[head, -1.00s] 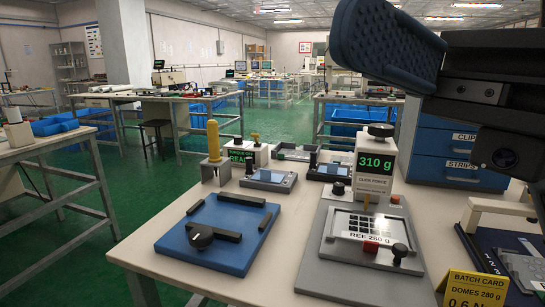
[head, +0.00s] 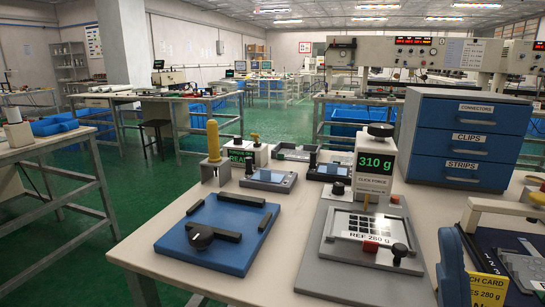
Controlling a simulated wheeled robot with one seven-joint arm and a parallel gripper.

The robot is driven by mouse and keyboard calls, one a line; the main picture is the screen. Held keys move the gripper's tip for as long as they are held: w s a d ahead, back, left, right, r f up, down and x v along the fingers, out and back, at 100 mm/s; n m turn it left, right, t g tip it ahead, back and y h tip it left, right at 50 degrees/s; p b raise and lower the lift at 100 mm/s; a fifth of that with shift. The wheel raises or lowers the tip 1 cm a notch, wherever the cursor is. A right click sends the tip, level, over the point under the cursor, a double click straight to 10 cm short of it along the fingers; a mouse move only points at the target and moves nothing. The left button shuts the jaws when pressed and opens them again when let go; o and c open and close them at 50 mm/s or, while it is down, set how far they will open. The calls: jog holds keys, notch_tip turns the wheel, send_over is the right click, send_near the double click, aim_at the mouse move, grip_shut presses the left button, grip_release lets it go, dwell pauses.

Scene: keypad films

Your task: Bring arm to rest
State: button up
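A blue padded part of my gripper (head: 452,268) shows low at the right, in front of the yellow batch card (head: 488,288) and hiding its left part. Only this part shows, so I cannot tell how far apart the fingers are or whether anything is between them. The rest of my arm is out of view. The click tester (head: 376,165) stands upright on its grey base at the middle right of the bench. Its display reads 310 g, and a keypad film lies in the framed nest (head: 367,225) labelled REF 280 g.
A blue plate (head: 222,232) with black bars and a knob lies at the left of the bench. A blue drawer cabinet (head: 465,140) stands at the back right. A dark tray (head: 515,255) is at the far right.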

jog(key=s+d+f+m+g+h, duration=0.1)
jog(key=s+f+m+g+h, duration=0.35)
jog(key=f, duration=0.35)
jog(key=s+d+f+m+g+h, duration=0.1)
jog(key=s+f+m+g+h, duration=0.3)
jog(key=f, duration=0.5)
jog(key=s+d+f+m+g+y, duration=0.25)
jog(key=s+f+g, duration=0.45)
jog(key=s+f, duration=0.35)
notch_tip(320, 180, up, 15)
jog(key=h+p, duration=0.1)
jog(key=p, duration=1.3)
jog(key=shift+s+d, duration=0.35)
jog(key=shift+d, duration=0.1)
